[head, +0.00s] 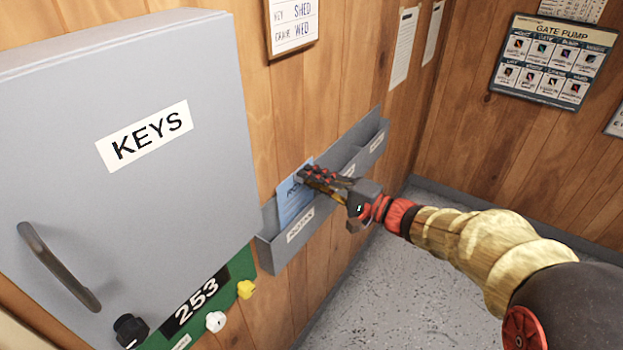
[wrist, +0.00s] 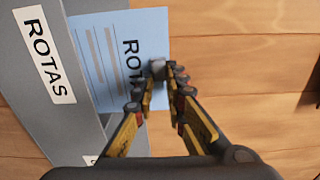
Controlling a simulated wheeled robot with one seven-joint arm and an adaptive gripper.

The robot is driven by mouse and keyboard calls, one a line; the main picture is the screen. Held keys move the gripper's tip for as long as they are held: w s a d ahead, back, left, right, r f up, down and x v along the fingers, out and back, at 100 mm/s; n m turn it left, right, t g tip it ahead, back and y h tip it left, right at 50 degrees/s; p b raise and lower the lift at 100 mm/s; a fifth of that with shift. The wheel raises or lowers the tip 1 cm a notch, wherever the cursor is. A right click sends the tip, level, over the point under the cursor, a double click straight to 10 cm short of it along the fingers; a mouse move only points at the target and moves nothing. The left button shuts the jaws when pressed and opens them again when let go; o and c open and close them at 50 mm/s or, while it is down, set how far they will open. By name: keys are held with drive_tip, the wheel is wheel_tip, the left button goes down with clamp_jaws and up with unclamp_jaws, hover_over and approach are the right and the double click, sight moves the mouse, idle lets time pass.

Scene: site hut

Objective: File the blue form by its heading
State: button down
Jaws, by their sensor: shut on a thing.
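The blue form (head: 293,200) stands upright at the left compartment of the grey wall rack (head: 270,255). In the wrist view the blue form (wrist: 105,60) shows a heading that starts "ROT"; my fingers cover the rest. That compartment's front label (wrist: 50,55) reads "ROTAS". The form's lower edge meets the top of the front wall and seems to pass behind it; how deep it sits I cannot tell. My gripper (head: 318,178) is shut on the form's upper edge, and its fingertips (wrist: 163,73) also show in the wrist view.
A grey KEYS cabinet (head: 120,140) with a handle stands close at the left. Below it is a green panel (head: 238,268) with knobs. The rack has further labelled compartments to the right. Notices (head: 405,45) and a GATE PUMP board (head: 553,60) hang on the wooden walls.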

drive_tip(key=c, duration=1.7)
unclamp_jaws()
drive_tip(key=shift+c, duration=0.2)
drive_tip(key=v, duration=1.2)
